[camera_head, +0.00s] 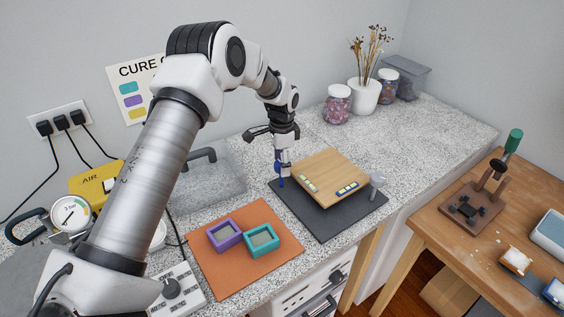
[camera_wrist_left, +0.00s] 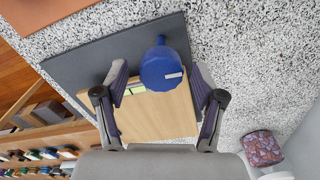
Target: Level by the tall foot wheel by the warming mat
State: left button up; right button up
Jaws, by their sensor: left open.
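A wooden board (camera_head: 325,172) lies on a dark grey mat (camera_head: 325,225). A blue foot wheel (camera_wrist_left: 163,68) with a pale mark stands by the board's corner towards the orange mat (camera_head: 215,265). A grey foot wheel (camera_head: 377,180) stands at the board's right side. Two small levels lie on the board, one yellowish (camera_head: 309,184) and one blue-framed (camera_head: 347,188). My left gripper (camera_head: 282,166) points down over the blue wheel. In the left wrist view its open fingers lie on either side of the wheel, with gaps; I cannot tell their height against it. My right gripper is out of view.
Purple (camera_head: 224,234) and teal (camera_head: 261,238) moulds sit on the orange mat. A clear tub (camera_head: 210,178) stands behind my left arm. Jars (camera_head: 337,104) and a white vase (camera_head: 364,96) stand at the back. A wooden table (camera_head: 450,245) is at the right.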

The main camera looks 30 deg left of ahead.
pick_arm(q)
notch_tip(320, 180, up, 12)
dwell(0.3)
dwell(0.3)
